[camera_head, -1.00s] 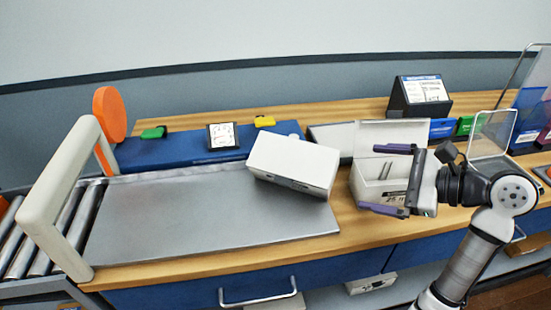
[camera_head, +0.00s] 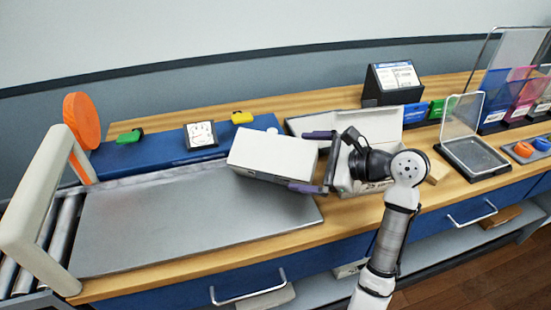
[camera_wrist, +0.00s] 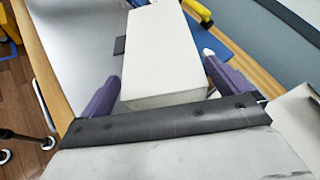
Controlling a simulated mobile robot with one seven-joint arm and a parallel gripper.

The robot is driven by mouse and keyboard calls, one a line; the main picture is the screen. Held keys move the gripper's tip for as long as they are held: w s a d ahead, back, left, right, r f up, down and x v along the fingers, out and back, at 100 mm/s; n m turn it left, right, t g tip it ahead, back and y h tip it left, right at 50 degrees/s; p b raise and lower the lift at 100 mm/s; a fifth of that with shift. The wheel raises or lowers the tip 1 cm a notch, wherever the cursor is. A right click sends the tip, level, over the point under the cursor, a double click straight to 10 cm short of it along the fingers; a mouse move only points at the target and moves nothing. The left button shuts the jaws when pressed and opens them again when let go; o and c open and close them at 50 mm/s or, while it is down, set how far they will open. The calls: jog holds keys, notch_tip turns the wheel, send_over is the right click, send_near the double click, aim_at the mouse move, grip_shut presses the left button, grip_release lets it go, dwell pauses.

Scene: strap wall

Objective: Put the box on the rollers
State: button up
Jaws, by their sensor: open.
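The white box (camera_head: 272,155) lies at the right end of the grey metal plate, partly over the wooden counter. My gripper (camera_head: 312,160) is open at the box's right end, with one purple finger on the far side and one on the near side. In the wrist view the box (camera_wrist: 160,55) reaches between the two fingers of the gripper (camera_wrist: 162,85). I cannot tell whether either finger touches it. The metal rollers (camera_head: 45,235) are at the far left, behind the cream arch.
An open white carton (camera_head: 375,128) is just right of my gripper. The plate's middle is clear.

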aim_at(275, 160)
jog(key=x, duration=0.3)
jog(key=shift+w+a, duration=0.1)
jog(key=shift+a, duration=0.1)
jog(key=c, duration=1)
jog(key=shift+o, duration=0.2)
jog(key=shift+r, duration=0.1)
